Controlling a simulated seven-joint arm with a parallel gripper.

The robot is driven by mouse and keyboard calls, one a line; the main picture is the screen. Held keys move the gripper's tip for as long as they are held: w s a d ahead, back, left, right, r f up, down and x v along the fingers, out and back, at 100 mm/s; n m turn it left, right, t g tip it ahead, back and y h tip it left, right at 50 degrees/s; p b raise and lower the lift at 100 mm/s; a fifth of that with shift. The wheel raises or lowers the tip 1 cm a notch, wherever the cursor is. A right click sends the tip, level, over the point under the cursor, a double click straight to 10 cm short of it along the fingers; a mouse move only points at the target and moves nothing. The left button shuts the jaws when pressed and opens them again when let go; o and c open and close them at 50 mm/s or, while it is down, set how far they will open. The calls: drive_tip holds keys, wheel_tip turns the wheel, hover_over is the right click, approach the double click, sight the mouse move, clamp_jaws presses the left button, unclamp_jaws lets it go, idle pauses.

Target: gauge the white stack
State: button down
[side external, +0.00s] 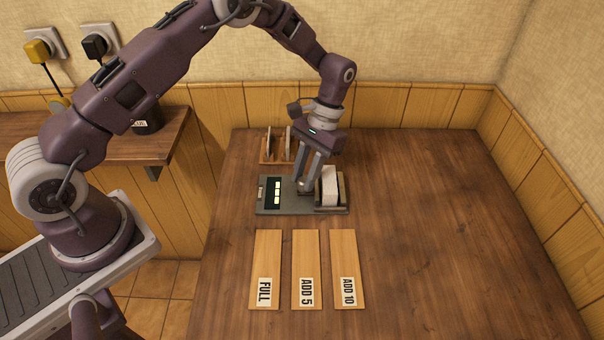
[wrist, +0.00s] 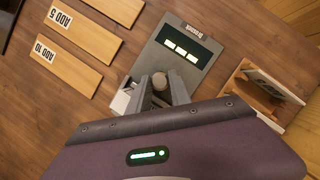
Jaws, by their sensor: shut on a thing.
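The white stack (side external: 330,187) stands in the holder at the right end of the grey press (side external: 262,208). Part of it shows left of my fingers in the wrist view (wrist: 121,100). My gripper (side external: 309,186) points down over the press, just left of the stack. Its fingers are shut on a round knob (wrist: 160,80), seen between the fingertips in the wrist view. The knob's lower part is hidden by the fingers. The press's dark display (side external: 277,192) shows three lit bars, also clear in the wrist view (wrist: 181,51).
Three wooden boards lie in front of the press: FULL (side external: 267,260), ADD 5 (side external: 306,260) and ADD 10 (side external: 344,260). A wooden rack (side external: 264,161) holding upright plates stands behind the press. The table's right side (side external: 440,220) is clear.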

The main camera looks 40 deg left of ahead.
drive_tip(key=c, duration=1.2)
unclamp_jaws()
drive_tip(key=v, duration=0.7)
drive_tip(key=shift+r, duration=0.15)
